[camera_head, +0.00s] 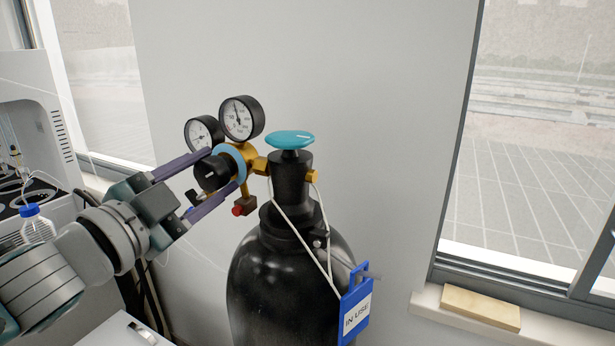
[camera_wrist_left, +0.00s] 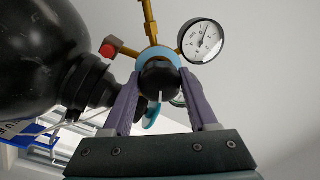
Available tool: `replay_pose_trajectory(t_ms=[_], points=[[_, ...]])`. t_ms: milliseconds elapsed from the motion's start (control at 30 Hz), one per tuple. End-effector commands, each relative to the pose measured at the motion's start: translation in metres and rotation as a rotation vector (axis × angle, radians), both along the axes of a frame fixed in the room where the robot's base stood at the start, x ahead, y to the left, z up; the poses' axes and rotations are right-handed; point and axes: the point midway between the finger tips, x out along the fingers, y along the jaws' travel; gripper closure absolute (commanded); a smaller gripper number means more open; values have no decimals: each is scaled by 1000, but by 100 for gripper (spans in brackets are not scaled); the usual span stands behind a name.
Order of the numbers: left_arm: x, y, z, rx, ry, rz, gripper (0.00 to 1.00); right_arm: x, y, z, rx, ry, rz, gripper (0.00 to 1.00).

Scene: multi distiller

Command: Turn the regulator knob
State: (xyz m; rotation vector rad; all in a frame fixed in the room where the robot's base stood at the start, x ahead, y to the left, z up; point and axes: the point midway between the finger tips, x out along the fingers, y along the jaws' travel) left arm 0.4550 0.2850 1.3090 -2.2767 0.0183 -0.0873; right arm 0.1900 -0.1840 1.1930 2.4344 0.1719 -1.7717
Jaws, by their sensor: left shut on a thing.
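The regulator knob (camera_head: 211,173) is black with a white mark and sits in front of a light-blue ring on the brass regulator (camera_head: 259,164). In the left wrist view the knob (camera_wrist_left: 160,82) lies between the two purple fingers, its white mark pointing down in the picture. My left gripper (camera_head: 218,168) is shut on the knob, one finger on each side of it; it also shows in the left wrist view (camera_wrist_left: 160,85). Two round gauges sit above the regulator, a larger one (camera_head: 241,118) and a smaller one (camera_head: 203,133). My right gripper is not in view.
The black gas cylinder (camera_head: 285,285) stands to the right of my left gripper, with a turquoise valve handwheel (camera_head: 290,140) on top. A blue "IN USE" tag (camera_head: 355,304) hangs on a cord. A blue-capped bottle (camera_head: 37,225) and white equipment (camera_head: 40,110) are at left.

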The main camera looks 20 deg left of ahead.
Motion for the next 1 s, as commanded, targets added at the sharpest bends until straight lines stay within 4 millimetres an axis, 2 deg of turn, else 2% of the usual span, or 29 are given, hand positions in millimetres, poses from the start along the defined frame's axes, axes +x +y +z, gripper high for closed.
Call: replay_pose_trajectory(t_ms=[1000], points=[[0, 1, 1, 960, -79, 1, 97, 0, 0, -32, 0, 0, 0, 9]])
